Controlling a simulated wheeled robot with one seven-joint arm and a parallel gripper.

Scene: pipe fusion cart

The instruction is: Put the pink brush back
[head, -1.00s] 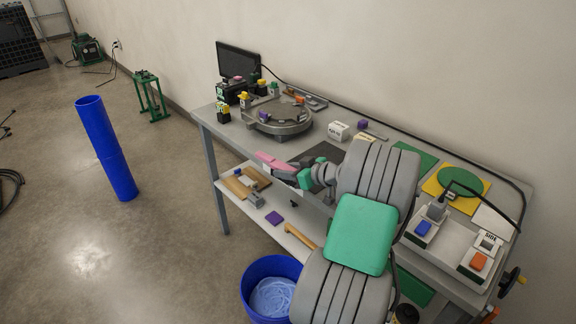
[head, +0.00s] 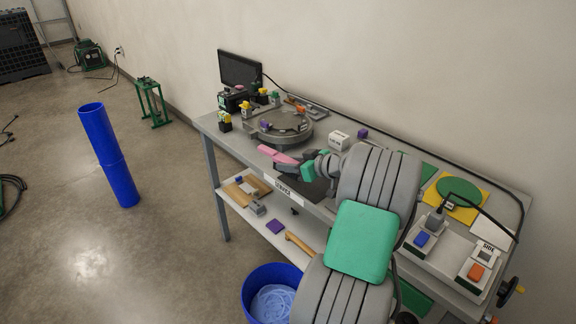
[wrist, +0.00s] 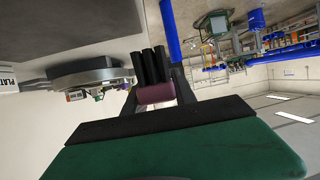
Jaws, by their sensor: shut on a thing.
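The pink brush (head: 277,154) shows in the head view as a pink shape over the front edge of the cart's top, left of my gripper. I cannot tell whether the brush touches the cart. My arm hides part of the cart's middle.
A round grey machine (head: 280,130) and a monitor (head: 240,69) stand at the cart's far left. A white block (head: 339,140) and purple cube (head: 363,133) sit behind my gripper. A white label (head: 284,187) is on the front edge. A blue bin (head: 247,291) stands below.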

